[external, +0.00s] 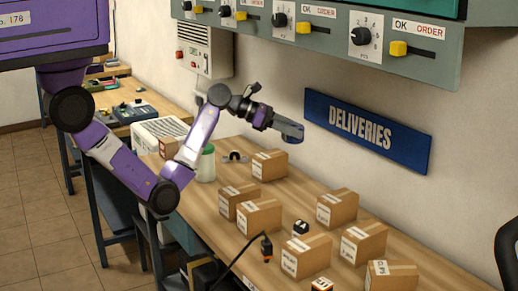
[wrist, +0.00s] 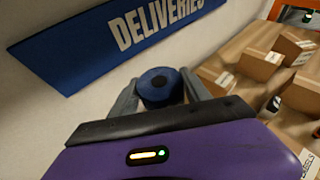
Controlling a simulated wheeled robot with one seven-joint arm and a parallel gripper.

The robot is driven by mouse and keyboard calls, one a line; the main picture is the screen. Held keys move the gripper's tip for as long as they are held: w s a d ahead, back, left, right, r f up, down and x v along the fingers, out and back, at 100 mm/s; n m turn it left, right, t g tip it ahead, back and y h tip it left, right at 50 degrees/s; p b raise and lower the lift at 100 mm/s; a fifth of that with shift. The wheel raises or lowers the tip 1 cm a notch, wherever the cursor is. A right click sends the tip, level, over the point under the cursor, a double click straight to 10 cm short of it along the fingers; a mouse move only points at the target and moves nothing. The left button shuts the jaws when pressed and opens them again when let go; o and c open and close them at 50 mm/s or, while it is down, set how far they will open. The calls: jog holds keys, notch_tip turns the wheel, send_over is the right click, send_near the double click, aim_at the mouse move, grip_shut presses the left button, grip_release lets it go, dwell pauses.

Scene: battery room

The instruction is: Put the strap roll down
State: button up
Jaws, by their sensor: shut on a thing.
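The strap roll (wrist: 160,87) is a round blue roll with a dark centre, seen end-on in the wrist view. My gripper (wrist: 161,90) is shut on it, with one grey finger on each side. In the external view my gripper (external: 290,136) is raised above the bench (external: 232,170), in front of the wall and left of the blue DELIVERIES sign (external: 367,130). The roll shows there only as a small blue shape at the fingertips. It is held in the air, apart from the bench top.
Several cardboard boxes (external: 337,207) stand over the bench. A white and green jar (external: 205,165) stands at the bench's left, near my arm. A black cable with a plug (external: 266,247) lies at the front. A grey control panel (external: 330,35) overhangs above. Bare wood shows between the boxes.

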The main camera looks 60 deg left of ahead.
jog(key=shift+r, duration=0.55)
jog(key=shift+a, duration=0.4)
jog(key=s+a+f+n+t+y+p, duration=0.15)
jog(key=s+a+p, duration=0.35)
jog(key=a, duration=0.5)
jog(key=s+a+r+p, duration=0.1)
jog(key=s+a, duration=0.1)
jog(key=s, duration=1.1)
jog(key=shift+r, duration=0.2)
jog(key=shift+g, duration=0.25)
notch_tip(320, 180, down, 20)
jog(key=b, duration=0.3)
jog(key=shift+r, duration=0.2)
jog(key=shift+f, duration=0.1)
